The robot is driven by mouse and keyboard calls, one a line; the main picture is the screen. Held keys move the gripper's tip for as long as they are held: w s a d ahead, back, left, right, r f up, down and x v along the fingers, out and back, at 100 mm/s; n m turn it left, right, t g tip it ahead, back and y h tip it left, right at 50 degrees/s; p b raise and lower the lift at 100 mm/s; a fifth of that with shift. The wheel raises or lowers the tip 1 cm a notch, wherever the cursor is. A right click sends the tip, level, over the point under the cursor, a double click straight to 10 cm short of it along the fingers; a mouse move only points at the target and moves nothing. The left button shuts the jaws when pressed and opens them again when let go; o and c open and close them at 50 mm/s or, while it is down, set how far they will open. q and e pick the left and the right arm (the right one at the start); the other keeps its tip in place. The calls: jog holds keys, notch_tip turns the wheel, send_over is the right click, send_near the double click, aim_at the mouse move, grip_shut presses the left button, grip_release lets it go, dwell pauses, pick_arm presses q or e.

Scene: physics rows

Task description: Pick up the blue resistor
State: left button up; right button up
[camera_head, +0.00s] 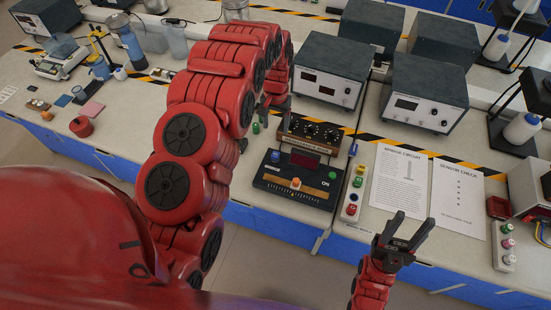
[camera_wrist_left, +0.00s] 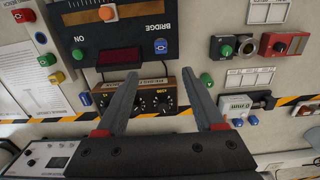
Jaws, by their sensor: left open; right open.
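A small blue piece sits third in the white tray (camera_head: 345,217), between a yellow and a red piece; the left wrist view shows this blue piece (camera_wrist_left: 40,37) at upper left. Another blue piece (camera_head: 275,157) lies on the dark bridge panel (camera_head: 262,180); it also shows in the left wrist view (camera_wrist_left: 161,46). I cannot tell which is the resistor. My left gripper (camera_wrist_left: 164,77) is open and empty, over the bench by the brown knob box; in the head view its fingers are partly hidden by my arm. My right gripper (camera_head: 413,217) is open and empty near the bench's front edge.
The brown knob box (camera_head: 312,133) stands behind the bridge panel. Two printed sheets (camera_head: 400,180) lie right of the tray. Grey instruments (camera_head: 335,72) stand farther back. A second tray (camera_head: 504,250) with coloured pieces is at right.

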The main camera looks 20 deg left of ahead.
pick_arm(q)
jog(key=b, duration=1)
send_over(275, 154)
notch_tip(275, 154, down, 11)
jog(key=shift+d+f, duration=0.1)
jog(key=shift+d, duration=0.05)
jog(key=shift+f+p, duration=0.35)
jog(key=shift+p, duration=0.5)
notch_tip(275, 154, down, 3)
jog(key=shift+f+p, duration=0.1)
jog(key=shift+p, duration=0.75)
jog(key=shift+f, duration=0.55)
grip_shut()
